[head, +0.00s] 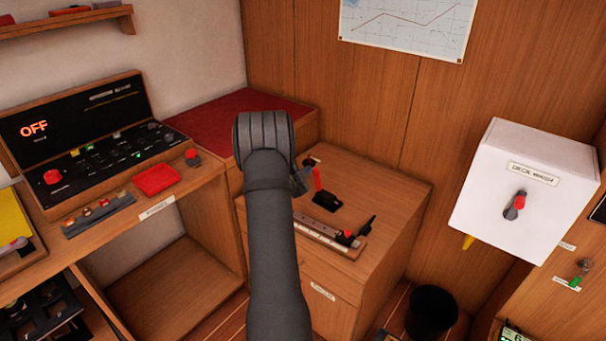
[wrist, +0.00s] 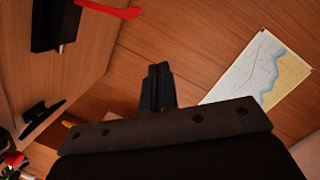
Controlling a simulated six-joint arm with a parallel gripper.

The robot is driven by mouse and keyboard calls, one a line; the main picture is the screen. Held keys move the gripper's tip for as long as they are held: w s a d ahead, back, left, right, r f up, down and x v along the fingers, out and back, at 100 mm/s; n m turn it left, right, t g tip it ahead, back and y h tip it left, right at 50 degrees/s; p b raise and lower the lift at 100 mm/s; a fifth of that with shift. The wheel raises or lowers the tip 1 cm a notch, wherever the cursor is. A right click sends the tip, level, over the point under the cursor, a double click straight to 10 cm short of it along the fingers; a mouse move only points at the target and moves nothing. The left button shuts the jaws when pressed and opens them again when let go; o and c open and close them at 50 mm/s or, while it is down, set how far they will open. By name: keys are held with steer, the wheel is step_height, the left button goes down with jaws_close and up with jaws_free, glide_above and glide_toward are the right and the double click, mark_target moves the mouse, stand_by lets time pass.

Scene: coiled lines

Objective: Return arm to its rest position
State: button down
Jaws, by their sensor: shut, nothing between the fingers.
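My arm (head: 270,220) reaches up through the middle of the head view, over the wooden cabinet. My gripper (wrist: 158,72) shows in the wrist view with its dark fingers together and nothing between them. In the head view the arm mostly hides the gripper; a small grey part (head: 302,180) shows at the right of the arm. A red-handled lever on a black base (head: 325,200) stands on the cabinet top just right of it. I cannot tell from these frames how far apart they are.
A control panel reading OFF (head: 90,130) stands at the left. A white DECK WASH box (head: 525,165) is on the right. A rail with small black and red parts (head: 330,236) lies on the cabinet (head: 395,190). A black bin (head: 432,305) stands below. A chart (head: 410,22) hangs behind.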

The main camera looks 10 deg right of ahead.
steer(key=shift+v, duration=1)
steer(key=shift+w, duration=0.1)
steer(key=w+d+f, duration=0.4)
steer(key=w+f, duration=0.1)
steer(key=w, duration=0.4)
steer(key=shift+d, duration=0.35)
